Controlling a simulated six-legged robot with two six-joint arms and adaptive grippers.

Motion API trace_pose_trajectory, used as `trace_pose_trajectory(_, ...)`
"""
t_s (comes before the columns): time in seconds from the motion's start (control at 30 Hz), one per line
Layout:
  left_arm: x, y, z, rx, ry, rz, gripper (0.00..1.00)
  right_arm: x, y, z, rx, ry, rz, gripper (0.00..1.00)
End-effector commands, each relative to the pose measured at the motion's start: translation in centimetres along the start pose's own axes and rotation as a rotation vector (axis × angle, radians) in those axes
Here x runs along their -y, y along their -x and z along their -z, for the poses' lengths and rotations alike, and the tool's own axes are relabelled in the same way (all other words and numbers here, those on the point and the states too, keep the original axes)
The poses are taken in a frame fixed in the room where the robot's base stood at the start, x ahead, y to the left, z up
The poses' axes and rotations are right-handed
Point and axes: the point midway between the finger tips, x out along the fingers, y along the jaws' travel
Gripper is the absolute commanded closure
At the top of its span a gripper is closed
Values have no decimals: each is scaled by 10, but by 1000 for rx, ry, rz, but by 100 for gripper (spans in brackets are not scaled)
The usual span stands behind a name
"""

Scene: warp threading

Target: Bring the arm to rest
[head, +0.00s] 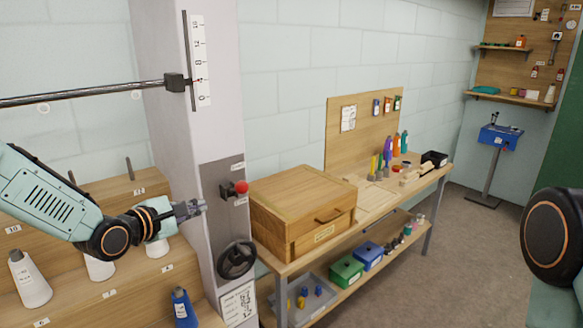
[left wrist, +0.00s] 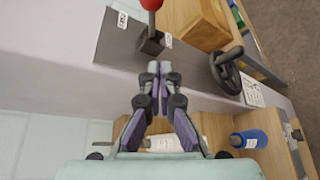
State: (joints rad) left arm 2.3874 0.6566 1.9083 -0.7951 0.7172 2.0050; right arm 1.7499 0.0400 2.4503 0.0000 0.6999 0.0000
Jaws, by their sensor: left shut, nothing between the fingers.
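My left arm comes in from the left in the head view. Its gripper (head: 190,209) is shut and empty, held in the air in front of the stepped wooden rack and just left of the grey panel on the column. In the left wrist view the gripper (left wrist: 159,68) has its fingertips together with nothing between them. A red-knobbed lever (head: 240,187) is to the right of the fingertips, apart from them; it also shows in the left wrist view (left wrist: 151,5). My right arm shows only as a rounded link at the right edge; its gripper is out of view.
A black handwheel (head: 236,259) sits below the lever on the column (head: 176,120). A workbench with a wooden box (head: 300,210) stands to the right.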

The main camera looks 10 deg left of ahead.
Motion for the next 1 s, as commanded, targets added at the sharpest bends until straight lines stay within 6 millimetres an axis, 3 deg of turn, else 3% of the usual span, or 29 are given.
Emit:
trace_pose_trajectory(0.27, 8, 3, 5, -38, -354, 13, 100, 0, 0, 0, -1, 0, 0, 60)
trace_pose_trajectory(0.37, 24, 6, 5, -59, -509, 49, 100, 0, -1, 0, -1, 0, 0, 60)
trace_pose_trajectory(0.47, 55, 9, 7, -72, -666, 115, 100, 0, -7, 0, 0, 0, 0, 60)
trace_pose_trajectory(0.67, 158, 21, 22, -56, -983, 327, 100, 0, -33, 0, -1, 0, 0, 60)
trace_pose_trajectory(0.77, 223, 36, 34, -16, -1138, 467, 100, 0, -50, 0, -1, 0, 0, 60)
trace_pose_trajectory(1.0, 369, 91, 61, 148, -1413, 799, 100, -1, -93, 0, -1, 0, 0, 60)
